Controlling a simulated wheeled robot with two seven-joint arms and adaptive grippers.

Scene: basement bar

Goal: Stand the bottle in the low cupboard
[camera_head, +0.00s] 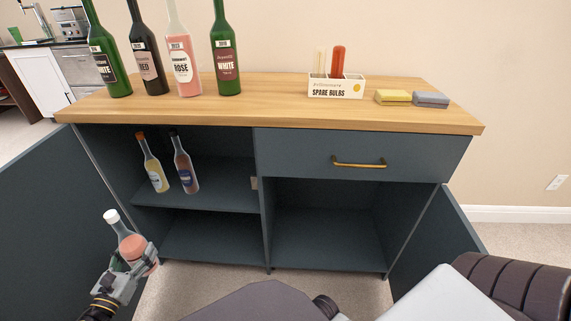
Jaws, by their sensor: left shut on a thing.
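My left gripper (136,262) is shut on a bottle (118,228) with a white cap and pinkish-red contents. The bottle leans a little to the left and is held in front of the cupboard's left side, apart from it. The low cupboard (262,215) is dark blue-grey with both doors swung open. Its left half has a shelf (225,195) with two bottles standing on it, one yellowish (155,170) and one brown (185,170). The space below that shelf and the right compartment (325,235) look empty. My right gripper is not in view.
The left door (50,220) and right door (445,240) stand open to the sides. A drawer with a brass handle (358,164) is closed. The wooden top (270,105) bears several wine bottles, a spare bulbs box (336,88) and two sponges (412,98).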

